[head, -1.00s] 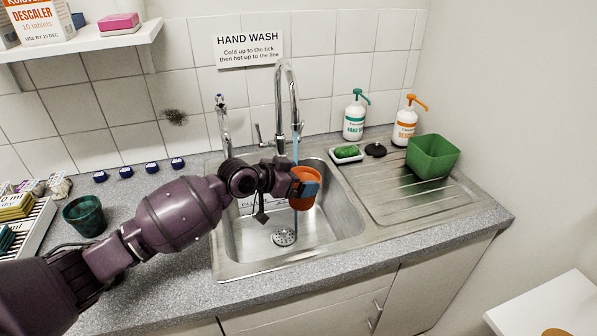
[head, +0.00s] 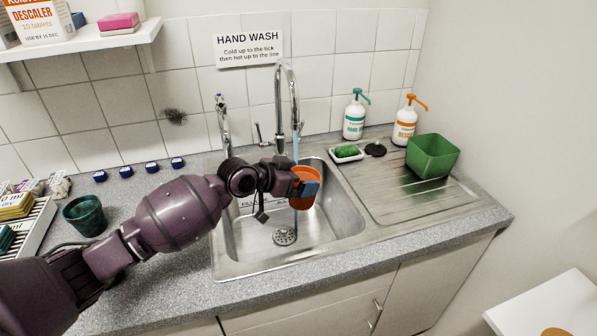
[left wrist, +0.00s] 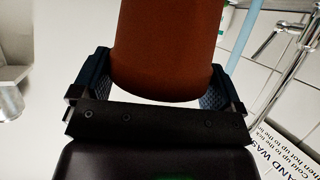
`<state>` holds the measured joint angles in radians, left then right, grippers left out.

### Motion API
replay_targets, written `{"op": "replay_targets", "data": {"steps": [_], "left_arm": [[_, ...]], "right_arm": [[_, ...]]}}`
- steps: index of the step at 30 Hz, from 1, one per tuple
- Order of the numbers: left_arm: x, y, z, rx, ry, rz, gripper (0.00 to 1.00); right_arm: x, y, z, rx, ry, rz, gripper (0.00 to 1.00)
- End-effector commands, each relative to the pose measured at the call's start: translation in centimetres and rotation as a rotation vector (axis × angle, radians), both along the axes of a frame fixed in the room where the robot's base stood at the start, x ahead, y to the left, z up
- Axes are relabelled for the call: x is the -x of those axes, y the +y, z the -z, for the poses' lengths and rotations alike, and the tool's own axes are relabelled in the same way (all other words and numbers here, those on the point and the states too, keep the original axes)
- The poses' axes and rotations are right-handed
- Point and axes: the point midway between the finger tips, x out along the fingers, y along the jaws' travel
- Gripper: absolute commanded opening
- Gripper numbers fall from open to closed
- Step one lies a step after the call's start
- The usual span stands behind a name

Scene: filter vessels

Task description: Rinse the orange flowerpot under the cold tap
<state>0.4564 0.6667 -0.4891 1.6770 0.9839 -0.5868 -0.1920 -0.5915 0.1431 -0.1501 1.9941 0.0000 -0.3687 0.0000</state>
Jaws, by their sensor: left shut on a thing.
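The orange flowerpot (head: 305,190) is held over the sink basin (head: 345,222) in the head view. My left gripper (head: 308,188) is shut on it. In the left wrist view the pot (left wrist: 165,50) fills the space between my two blue finger pads. The tall curved tap (head: 292,95) stands behind the basin. A blue stream (head: 295,148) runs down from its spout to the pot. Whether it enters the pot's mouth is hard to tell. A smaller tap (head: 223,125) stands to the left, its base partly hidden by my arm. My right gripper is not in view.
A green square pot (head: 432,156) stands on the drainer right of the sink. Two pump bottles (head: 355,118) (head: 405,124) and a green sponge in a dish (head: 346,152) are behind it. A dark green pot (head: 85,215) is at left. The front counter is clear.

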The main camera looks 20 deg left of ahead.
Motion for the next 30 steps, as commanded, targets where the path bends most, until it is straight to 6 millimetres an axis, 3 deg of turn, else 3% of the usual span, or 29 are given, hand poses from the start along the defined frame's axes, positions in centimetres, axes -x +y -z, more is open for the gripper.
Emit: {"op": "replay_targets", "data": {"steps": [20, 30], "left_arm": [[3.2, -0.8, -2.9, 0.001, 0.002, 0.0, 0.68], [4.8, -1.2, -3.9, 0.0, -0.001, 0.001, 0.68]], "right_arm": [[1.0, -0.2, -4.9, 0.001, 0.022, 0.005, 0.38], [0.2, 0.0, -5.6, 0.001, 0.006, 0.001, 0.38]]}}
